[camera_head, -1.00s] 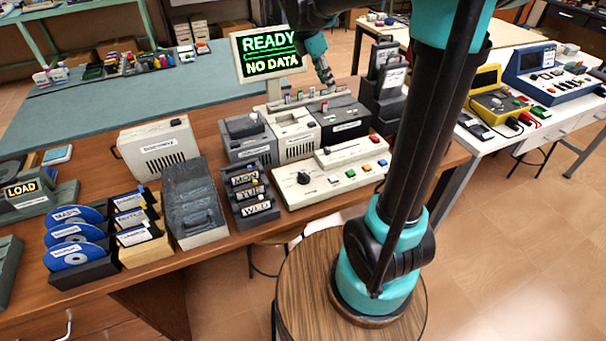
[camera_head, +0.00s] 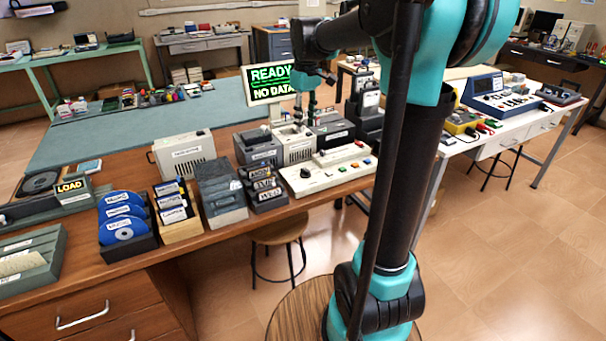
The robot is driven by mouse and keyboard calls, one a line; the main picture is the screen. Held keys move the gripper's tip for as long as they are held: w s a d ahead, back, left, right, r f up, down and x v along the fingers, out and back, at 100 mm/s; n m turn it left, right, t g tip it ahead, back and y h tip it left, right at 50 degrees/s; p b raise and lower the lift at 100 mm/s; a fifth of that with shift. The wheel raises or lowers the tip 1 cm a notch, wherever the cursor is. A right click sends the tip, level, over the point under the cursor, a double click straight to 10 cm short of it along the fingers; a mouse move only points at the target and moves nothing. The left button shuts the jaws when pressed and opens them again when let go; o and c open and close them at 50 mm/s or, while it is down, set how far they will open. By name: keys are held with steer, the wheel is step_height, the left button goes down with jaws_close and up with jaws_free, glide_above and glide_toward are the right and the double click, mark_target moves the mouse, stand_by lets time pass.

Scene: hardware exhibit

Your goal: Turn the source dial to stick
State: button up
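The beige control console (camera_head: 331,171) sits at the front right edge of the wooden bench. A round black dial (camera_head: 305,172) is on its left end; its pointer and marks are too small to read. Several coloured buttons run along the right part of the console.
Grey and beige drive units (camera_head: 294,146) stand behind the console. Labelled day cartridges (camera_head: 262,187) and a grey box (camera_head: 221,190) stand left of it. A blue disc rack (camera_head: 126,240) is further left. A stool (camera_head: 277,234) stands before the bench. My arm blocks the right side.

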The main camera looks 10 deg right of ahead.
mark_target(305, 169)
step_height(305, 169, down, 17)
stand_by(0.5)
steer(key=shift+c, duration=0.3)
jaws_close()
